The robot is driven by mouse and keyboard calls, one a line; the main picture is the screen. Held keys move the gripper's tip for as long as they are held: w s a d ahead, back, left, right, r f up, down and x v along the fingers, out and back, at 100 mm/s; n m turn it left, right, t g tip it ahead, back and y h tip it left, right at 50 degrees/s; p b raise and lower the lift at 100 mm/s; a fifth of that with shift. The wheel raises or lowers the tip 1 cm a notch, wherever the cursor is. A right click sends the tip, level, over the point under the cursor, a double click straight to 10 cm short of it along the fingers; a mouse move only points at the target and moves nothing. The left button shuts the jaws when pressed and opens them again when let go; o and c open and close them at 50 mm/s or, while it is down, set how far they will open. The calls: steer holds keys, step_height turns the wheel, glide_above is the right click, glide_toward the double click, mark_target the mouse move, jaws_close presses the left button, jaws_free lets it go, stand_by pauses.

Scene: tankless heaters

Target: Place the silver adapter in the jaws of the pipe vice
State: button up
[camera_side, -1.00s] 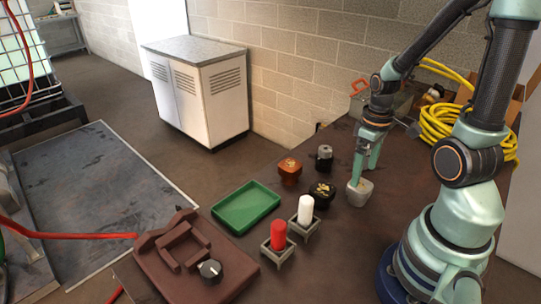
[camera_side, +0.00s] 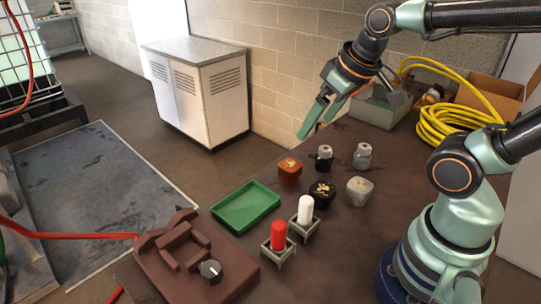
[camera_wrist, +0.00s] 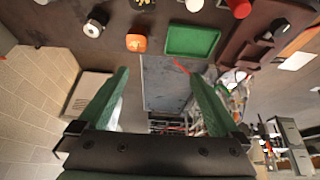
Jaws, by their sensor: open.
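Two pieces are silvery: a small silver cylinder (camera_side: 362,156) at the back right of the bench and a pale grey block (camera_side: 359,191) in front of it. I cannot tell for certain which is the silver adapter. The pipe vice (camera_side: 168,262) is a brown fixture with raised jaws and a black knob at the front left; its jaws look empty. It shows partly in the wrist view (camera_wrist: 250,32). My gripper (camera_side: 316,128) is open and empty, raised above the bench's back edge, left of the silver cylinder. Its spread fingers show in the wrist view (camera_wrist: 160,72).
An orange-brown piece (camera_side: 290,173), a black cylinder (camera_side: 324,160) and a black round piece (camera_side: 321,194) stand nearby. Yellow hose (camera_side: 447,128) is at right.

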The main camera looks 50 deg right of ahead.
steer(key=shift+a+r, duration=0.55)
steer(key=shift+a, duration=0.25)
steer(key=m+g, duration=0.5)
steer(key=m, duration=1.3)
glide_toward(360, 185)
steer(key=shift+d+f, duration=0.15)
steer(key=shift+f, duration=5.05)
steer(key=shift+c, duration=0.3)
steer(key=shift+w, duration=0.1)
jaws_close()
